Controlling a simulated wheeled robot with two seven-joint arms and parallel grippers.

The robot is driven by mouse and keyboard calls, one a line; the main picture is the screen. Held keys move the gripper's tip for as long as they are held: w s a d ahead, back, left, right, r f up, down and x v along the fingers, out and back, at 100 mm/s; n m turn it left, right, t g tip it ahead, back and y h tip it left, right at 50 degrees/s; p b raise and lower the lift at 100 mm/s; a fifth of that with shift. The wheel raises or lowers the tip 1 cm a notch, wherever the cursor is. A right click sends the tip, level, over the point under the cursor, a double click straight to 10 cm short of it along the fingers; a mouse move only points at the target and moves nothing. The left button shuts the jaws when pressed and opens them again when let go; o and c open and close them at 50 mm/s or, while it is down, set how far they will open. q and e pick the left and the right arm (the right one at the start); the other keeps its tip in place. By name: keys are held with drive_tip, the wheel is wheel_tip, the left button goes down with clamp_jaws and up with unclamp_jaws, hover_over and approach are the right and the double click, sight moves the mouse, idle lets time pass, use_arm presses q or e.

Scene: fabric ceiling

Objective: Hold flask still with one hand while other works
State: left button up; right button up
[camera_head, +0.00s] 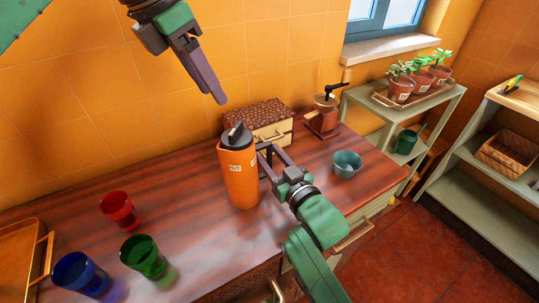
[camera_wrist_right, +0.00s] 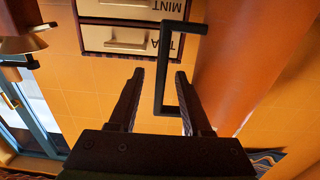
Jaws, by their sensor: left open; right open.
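The orange flask (camera_head: 240,178) stands upright on the wooden counter, with a dark lid on top and a black handle on its right side. In the right wrist view the flask (camera_wrist_right: 252,60) fills the right part, and its black handle (camera_wrist_right: 162,75) shows between my fingers. My right gripper (camera_head: 269,149) is open at the handle, its fingers on either side of it; it also shows in the wrist view (camera_wrist_right: 159,75). I cannot tell whether a finger touches the handle. My left gripper (camera_head: 219,98) is open and empty, raised above and left of the flask, fingers pointing down.
A red cup (camera_head: 118,208), green cup (camera_head: 143,256) and blue cup (camera_head: 79,275) stand at the left, near a golden tray (camera_head: 20,262). A small drawer box (camera_head: 262,124) and a grinder (camera_head: 324,115) stand behind. A teal bowl (camera_head: 347,164) is at the right.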

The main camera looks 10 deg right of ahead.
sight(235, 127)
use_arm(q)
drive_tip(key=shift+s, duration=0.1)
use_arm(e)
drive_tip(key=shift+a, duration=0.1)
clamp_jaws()
idle(1.1)
use_arm(q)
drive_tip(key=shift+c, duration=0.4)
drive_tip(key=d+f+n, duration=0.1)
drive_tip(key=f+n, duration=0.1)
drive_tip(key=f, duration=0.1)
drive_tip(key=w+d+f+n+t+y, duration=0.1)
drive_tip(key=f+n, duration=0.1)
drive_tip(key=f, duration=0.1)
drive_tip(key=d+f+n+t, duration=0.1)
drive_tip(key=f+n, duration=0.1)
drive_tip(key=f, duration=0.1)
drive_tip(key=shift+w+d+f+n+y, duration=0.1)
drive_tip(key=shift+w+d+n+y, duration=0.05)
drive_tip(key=shift+w+n+y, duration=0.15)
